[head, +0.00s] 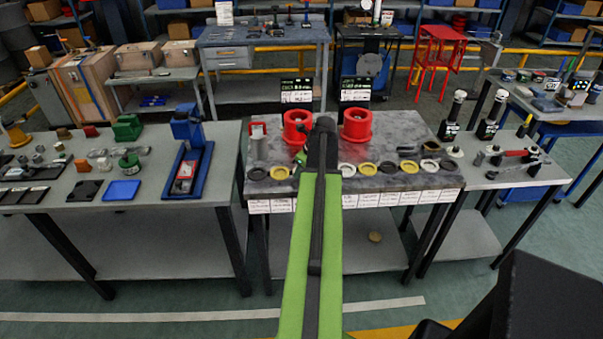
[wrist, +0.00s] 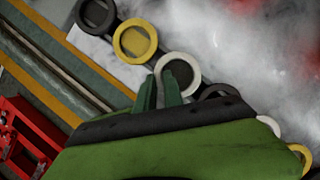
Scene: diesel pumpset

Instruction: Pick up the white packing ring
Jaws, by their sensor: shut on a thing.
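A white packing ring (wrist: 192,66) shows in the wrist view, lying in line with the other rings on the grey tabletop. My gripper (wrist: 159,80) has its two green fingers at the ring's near left edge, shut on its rim. The fingers and the green gripper body hide part of the rim. I cannot tell whether the ring is lifted clear of the surface. In the head view my green arm reaches over the middle table, and the gripper tip (head: 301,158) is small beside it. This ring is hard to make out there.
A yellow ring (wrist: 135,41) and a dark ring (wrist: 216,91) sit close on either side. Another white ring (head: 347,170) and yellow ring (head: 367,168) lie further right. Labels (head: 400,198) line the front edge. Two red flanged parts (head: 357,125) stand behind the row.

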